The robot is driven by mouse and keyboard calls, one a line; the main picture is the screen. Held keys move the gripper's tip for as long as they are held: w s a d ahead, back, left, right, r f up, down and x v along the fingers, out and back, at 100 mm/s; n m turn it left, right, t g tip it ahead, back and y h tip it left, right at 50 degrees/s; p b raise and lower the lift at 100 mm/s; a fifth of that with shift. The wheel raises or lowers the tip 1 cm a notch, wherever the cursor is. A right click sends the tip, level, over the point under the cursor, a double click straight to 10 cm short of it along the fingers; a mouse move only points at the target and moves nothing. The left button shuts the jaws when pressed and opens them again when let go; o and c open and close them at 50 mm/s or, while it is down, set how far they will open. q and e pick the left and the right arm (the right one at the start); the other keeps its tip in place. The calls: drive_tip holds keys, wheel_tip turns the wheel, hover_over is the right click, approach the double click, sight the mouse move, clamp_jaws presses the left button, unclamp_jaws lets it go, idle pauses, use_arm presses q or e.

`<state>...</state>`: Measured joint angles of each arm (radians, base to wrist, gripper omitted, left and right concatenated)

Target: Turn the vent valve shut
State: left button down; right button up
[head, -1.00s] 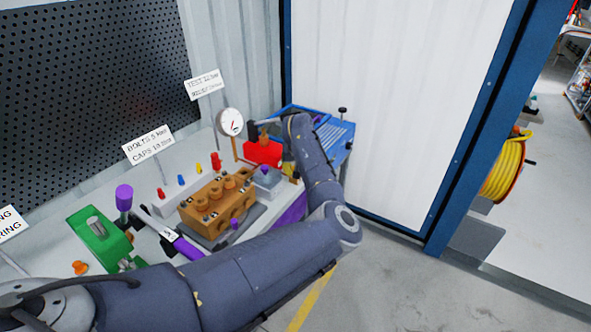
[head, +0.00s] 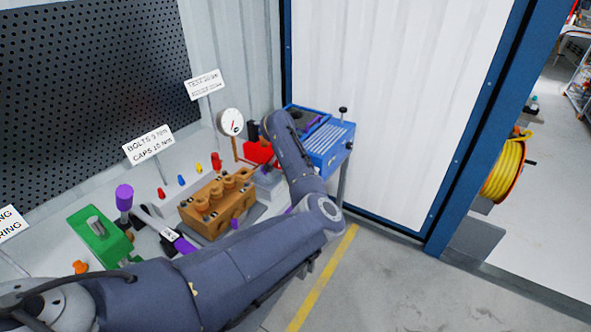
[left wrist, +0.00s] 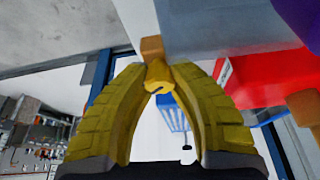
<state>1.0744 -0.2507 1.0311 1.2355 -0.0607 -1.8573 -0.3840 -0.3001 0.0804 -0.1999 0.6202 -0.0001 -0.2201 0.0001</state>
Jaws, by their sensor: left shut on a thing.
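In the left wrist view, my left gripper (left wrist: 157,66) has its two yellow fingers closed in around a small brass-yellow piece with a dark curved mark, which I take to be the vent valve (left wrist: 158,84). An orange-brown block (left wrist: 152,48) shows just beyond the fingertips. In the head view the fingers and the valve are hidden behind my left arm, whose wrist is beside the red pump (head: 257,152). My right gripper is in neither view.
The brown pump block (head: 217,203) stands on the bench, left of my forearm. A pressure gauge (head: 230,121) rises behind it. A blue tool cart (head: 330,143) stands beyond my wrist. The floor to the right is clear.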

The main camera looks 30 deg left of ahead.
use_arm(q)
drive_tip(key=shift+w+r+m, duration=0.15)
drive_tip(key=shift+m, duration=0.15)
idle(0.4)
drive_tip(key=c, duration=1.1)
unclamp_jaws()
drive_tip(key=shift+o, duration=0.2)
drive_tip(key=v, duration=1.1)
drive_tip(key=shift+s+a+r, duration=0.25)
drive_tip(key=shift+r, duration=0.05)
